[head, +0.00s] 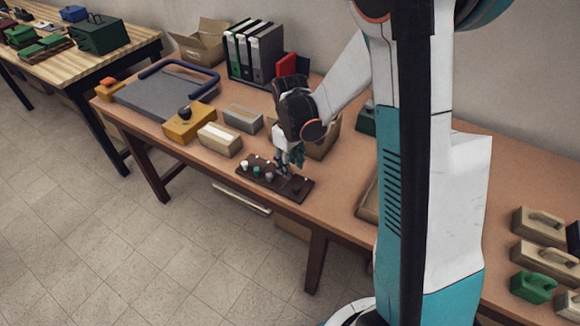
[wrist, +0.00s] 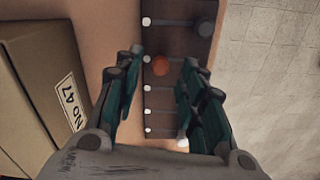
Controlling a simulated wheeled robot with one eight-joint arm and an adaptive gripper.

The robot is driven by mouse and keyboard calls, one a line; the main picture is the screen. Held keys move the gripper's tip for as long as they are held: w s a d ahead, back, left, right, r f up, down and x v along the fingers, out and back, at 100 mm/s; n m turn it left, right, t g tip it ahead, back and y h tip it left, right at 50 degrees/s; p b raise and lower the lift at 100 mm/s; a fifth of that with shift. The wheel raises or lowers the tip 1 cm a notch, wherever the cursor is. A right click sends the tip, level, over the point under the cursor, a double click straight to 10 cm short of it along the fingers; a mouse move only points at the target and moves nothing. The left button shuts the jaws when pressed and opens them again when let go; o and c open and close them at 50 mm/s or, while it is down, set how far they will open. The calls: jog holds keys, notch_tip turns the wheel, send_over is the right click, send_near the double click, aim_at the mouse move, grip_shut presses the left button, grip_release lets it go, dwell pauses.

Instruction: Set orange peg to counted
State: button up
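The dark peg board (head: 308,184) lies near the front edge of the table, and it also fills the middle of the wrist view (wrist: 172,130). The orange peg (wrist: 160,66) stands on the board between my fingertips in the wrist view. In the head view my gripper hides it. My gripper (wrist: 162,62) is open, pointing down over the board, with a gap visible between each finger and the peg. It also shows in the head view (head: 289,161). No readable "counted" label shows.
The board also carries a white peg (head: 244,166), a teal peg (head: 256,170), a grey peg (head: 269,176) and a dark knob (wrist: 207,28). Small white dots line one edge. A cardboard box marked No 47 (wrist: 30,75) stands close beside my gripper. Binders (head: 255,52) stand behind.

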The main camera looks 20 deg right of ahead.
notch_tip(320, 180, up, 10)
jog(key=shift+r, duration=0.2)
dwell(0.4)
jog(key=s+a+r+m+t, duration=0.2)
jog(key=s+r, duration=0.3)
jog(key=s, duration=0.4)
jog(key=s+a+r+m+t, duration=0.2)
jog(key=s+r+m+t, duration=0.1)
jog(key=s, duration=0.6)
jog(key=shift+s+a+r+t, duration=0.15)
jog(key=shift+a+r+t, duration=0.05)
jog(key=shift+r+t, duration=0.8)
jog(key=shift+f, duration=0.1)
dwell(1.7)
